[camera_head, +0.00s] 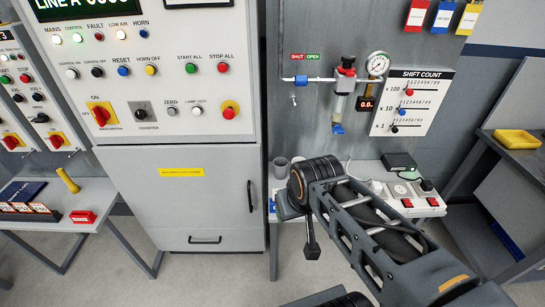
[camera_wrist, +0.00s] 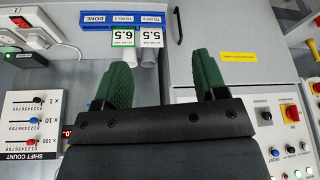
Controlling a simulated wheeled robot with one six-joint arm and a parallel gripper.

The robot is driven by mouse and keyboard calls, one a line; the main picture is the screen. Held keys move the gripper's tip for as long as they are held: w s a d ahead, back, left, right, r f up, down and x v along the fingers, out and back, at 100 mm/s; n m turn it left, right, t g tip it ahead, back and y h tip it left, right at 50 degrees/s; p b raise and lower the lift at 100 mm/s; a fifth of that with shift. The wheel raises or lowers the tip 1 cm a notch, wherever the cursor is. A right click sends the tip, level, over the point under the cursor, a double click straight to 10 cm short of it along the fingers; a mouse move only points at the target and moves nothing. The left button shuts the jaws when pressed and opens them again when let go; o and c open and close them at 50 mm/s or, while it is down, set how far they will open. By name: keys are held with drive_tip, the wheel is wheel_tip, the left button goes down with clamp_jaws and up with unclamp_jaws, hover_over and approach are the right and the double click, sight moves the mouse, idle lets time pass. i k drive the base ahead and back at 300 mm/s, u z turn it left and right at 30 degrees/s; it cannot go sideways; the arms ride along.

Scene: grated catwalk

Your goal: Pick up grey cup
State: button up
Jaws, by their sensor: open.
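A grey cup (camera_head: 280,166) stands on the light bench at the wall, just right of the big control cabinet in the head view. My arm's dark wrist part covers the bench right beside it. In the wrist view my gripper (camera_wrist: 163,60) shows two green, ridged fingers set wide apart with nothing held between them. Pale grey rounded shapes (camera_wrist: 150,60) show between the fingers, partly under paper tags; I cannot tell whether one of them is the cup. The gripper's fingers are hidden behind my arm in the head view.
The control cabinet (camera_head: 180,185) stands close on the left. A power strip (camera_head: 408,205) and black box (camera_head: 399,162) are on the bench at right. A blue tag rack (camera_wrist: 122,20) lies beyond the fingers. A valve assembly (camera_head: 343,90) hangs above the bench.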

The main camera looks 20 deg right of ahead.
sight(280, 164)
drive_tip(key=u, duration=3.6)
drive_tip(key=k, duration=0.85)
drive_tip(key=z, duration=1.8)
drive_tip(key=i, duration=0.5)
drive_tip(key=u, duration=0.1)
